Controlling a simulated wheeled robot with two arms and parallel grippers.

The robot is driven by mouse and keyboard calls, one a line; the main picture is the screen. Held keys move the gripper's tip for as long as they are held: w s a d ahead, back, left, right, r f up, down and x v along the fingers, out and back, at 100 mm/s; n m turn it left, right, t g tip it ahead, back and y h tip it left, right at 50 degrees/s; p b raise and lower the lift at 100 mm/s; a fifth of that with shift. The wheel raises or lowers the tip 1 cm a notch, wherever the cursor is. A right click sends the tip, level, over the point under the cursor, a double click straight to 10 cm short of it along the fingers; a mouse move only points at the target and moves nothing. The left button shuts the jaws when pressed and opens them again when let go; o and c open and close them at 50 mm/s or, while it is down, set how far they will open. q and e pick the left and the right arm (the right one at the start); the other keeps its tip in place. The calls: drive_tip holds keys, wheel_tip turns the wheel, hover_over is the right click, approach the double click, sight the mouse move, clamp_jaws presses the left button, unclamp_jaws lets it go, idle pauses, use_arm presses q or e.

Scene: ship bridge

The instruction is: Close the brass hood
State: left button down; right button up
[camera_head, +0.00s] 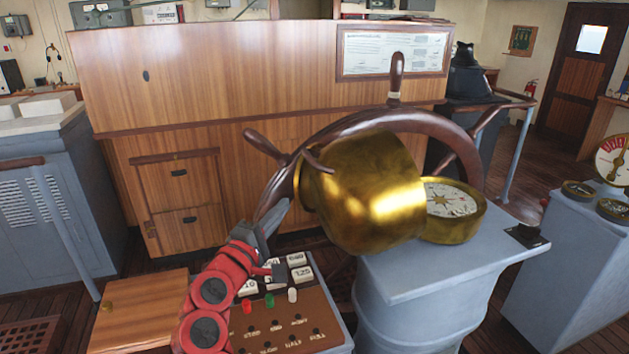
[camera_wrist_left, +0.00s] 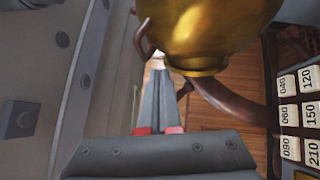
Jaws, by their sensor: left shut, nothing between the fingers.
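The brass hood (camera_head: 365,190) is a rounded golden cover standing tipped over to the left of the compass (camera_head: 453,207). The compass dial is exposed, so the hood is open. In the left wrist view the hood (camera_wrist_left: 212,35) fills the upper right, with a curved handle (camera_wrist_left: 145,40) on its side. My left gripper (camera_head: 260,226) is at the lower left of the hood in the head view. Its fingers (camera_wrist_left: 159,85) are shut and empty, pointing toward the area below the handle. I cannot tell whether they touch it. My right gripper is not in view.
A wooden ship's wheel (camera_head: 425,120) rises behind the hood. The compass stands on a grey pedestal (camera_head: 425,270). A panel with buttons and number tiles (camera_head: 285,325) lies below my left arm. A wooden cabinet (camera_head: 220,90) is behind; a grey console (camera_head: 575,250) is at right.

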sight(317, 187)
use_arm(q)
drive_tip(key=p+x, duration=0.1)
drive_tip(key=x, duration=0.3)
drive_tip(key=d+p+x, duration=0.1)
drive_tip(key=p+x, duration=0.1)
drive_tip(key=x, duration=0.2)
drive_tip(key=s+d+p+x, duration=0.1)
drive_tip(key=p+x, duration=0.1)
drive_tip(key=x, duration=0.2)
drive_tip(key=shift+d+r, duration=0.1)
drive_tip(key=shift+r, duration=0.15)
drive_tip(key=shift+w+d+p, duration=0.15)
drive_tip(key=shift+d+p, duration=0.15)
drive_tip(key=shift+d, duration=0.05)
drive_tip(key=shift+f, duration=0.1)
